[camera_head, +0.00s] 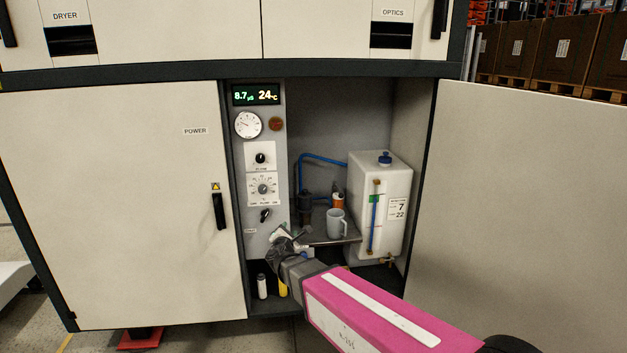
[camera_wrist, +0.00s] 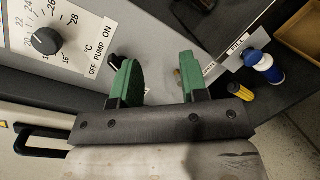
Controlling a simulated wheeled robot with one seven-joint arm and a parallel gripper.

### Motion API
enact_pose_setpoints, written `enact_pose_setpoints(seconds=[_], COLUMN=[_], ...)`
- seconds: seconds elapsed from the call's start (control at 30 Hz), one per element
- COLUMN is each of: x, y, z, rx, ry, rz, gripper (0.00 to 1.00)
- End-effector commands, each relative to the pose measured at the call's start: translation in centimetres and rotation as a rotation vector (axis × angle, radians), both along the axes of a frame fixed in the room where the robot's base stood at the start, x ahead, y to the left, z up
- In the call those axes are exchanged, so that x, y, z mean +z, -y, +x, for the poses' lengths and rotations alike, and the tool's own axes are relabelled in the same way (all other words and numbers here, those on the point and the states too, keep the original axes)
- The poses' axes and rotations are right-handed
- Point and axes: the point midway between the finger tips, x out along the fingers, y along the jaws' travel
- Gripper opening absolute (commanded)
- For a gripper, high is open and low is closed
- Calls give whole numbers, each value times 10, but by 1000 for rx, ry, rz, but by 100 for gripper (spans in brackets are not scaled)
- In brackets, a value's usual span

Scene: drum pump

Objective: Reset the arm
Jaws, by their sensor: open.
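My gripper (camera_head: 284,236) is in front of the lower control panel of the open cabinet, near the bottom of the panel. In the wrist view its two green fingers (camera_wrist: 158,72) are apart, with no object visibly held between them. The grey panel lies just beyond the fingertips. The label "OFF PUMP ON" is beside the left finger. The black pump switch (camera_head: 265,215) shows just above my gripper in the head view. In the wrist view the left finger partly hides the switch area, so its setting is unclear.
A white tank (camera_head: 393,185) and a grey mug (camera_head: 336,226) stand inside the cabinet. The open right door (camera_head: 530,200) flanks my arm. A white bottle (camera_head: 262,286) and a yellow bottle (camera_wrist: 240,92) stand low. A temperature dial (camera_wrist: 45,41) is on the panel.

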Motion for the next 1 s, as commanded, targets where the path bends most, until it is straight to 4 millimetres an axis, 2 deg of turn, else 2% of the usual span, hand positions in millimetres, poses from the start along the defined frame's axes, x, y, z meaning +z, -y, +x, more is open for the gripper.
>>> enact_pose_setpoints(seconds=[0.03, 0.17, 0.27, 0.4, 0.5, 0.6, 0.73, 0.87, 1.0], x=[-2, -15, -29, -51, -68, -85, -103, -115, -120], y=[30, 101, 155, 222, 262, 294, 324, 340, 345], z=[3, 6, 1, -18, -37, -59, -92, -123, -148], rx=[-76, -282, -457, -709, -889, -1067, -1296, -1508, -1684], ry=[-26, -99, -154, -233, -289, -347, -427, -515, -604], rz=[71, 273, 438, 667, 829, 989, 1195, 1395, 1567], gripper=[40, 40, 40, 40, 40, 40, 40, 40, 40])
